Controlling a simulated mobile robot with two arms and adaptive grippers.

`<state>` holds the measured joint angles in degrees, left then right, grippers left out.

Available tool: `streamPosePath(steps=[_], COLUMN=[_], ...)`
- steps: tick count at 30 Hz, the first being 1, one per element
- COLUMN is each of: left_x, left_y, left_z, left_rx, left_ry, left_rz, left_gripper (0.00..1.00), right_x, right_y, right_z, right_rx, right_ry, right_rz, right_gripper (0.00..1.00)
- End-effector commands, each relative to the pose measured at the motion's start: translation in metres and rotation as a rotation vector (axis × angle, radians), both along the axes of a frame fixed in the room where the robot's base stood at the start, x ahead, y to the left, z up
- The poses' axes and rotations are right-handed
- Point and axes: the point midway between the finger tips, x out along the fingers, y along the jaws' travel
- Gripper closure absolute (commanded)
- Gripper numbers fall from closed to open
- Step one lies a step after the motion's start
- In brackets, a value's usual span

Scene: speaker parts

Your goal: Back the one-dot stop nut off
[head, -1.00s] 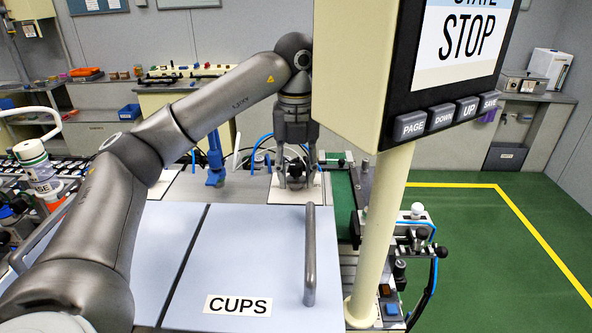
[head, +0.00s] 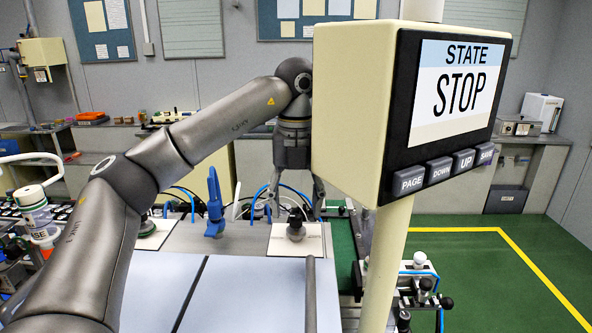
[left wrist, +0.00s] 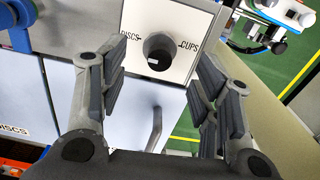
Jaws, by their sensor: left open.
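My left gripper (head: 296,196) is open and empty, with its fingers pointing down above a dark round knob (head: 296,228) on a white plate (head: 280,240). In the left wrist view the open fingers (left wrist: 160,85) stand apart on both sides, and the knob (left wrist: 160,50) shows between them, with a small white mark. That plate reads DISCS at left and CUPS at right. A fixture with black knobs (head: 425,284) stands at the right behind the screen's post. I cannot make out a nut with one dot. My right gripper is not in view.
A screen box (head: 455,95) reading STATE STOP stands close at the right on a cream post (head: 388,265). A blue clamp-like part (head: 214,203) stands left of the knob. Pale lids (head: 245,295) with an upright handle (head: 311,292) lie in front. Green floor is free at right.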

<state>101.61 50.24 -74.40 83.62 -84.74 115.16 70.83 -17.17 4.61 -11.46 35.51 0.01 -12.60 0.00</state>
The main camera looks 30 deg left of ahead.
Motion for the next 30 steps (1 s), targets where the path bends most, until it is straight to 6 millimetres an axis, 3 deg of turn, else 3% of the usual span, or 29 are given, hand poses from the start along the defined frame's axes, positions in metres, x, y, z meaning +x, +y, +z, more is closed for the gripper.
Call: streamPosePath(steps=[6,15,30], left_x=[0.001,0.000,0.000], left_y=[0.000,0.000,0.000], left_z=[0.033,0.063,0.068], left_rx=[0.001,0.000,0.000], left_ry=[-0.004,0.000,0.000], left_rz=[0.001,0.001,0.000], left_gripper=[0.42,0.42,0.42], right_x=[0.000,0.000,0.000], right_y=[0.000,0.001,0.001], right_z=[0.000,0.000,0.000], right_rx=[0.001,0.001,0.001], right_ry=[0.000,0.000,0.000], right_rz=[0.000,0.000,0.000], right_gripper=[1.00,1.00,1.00])
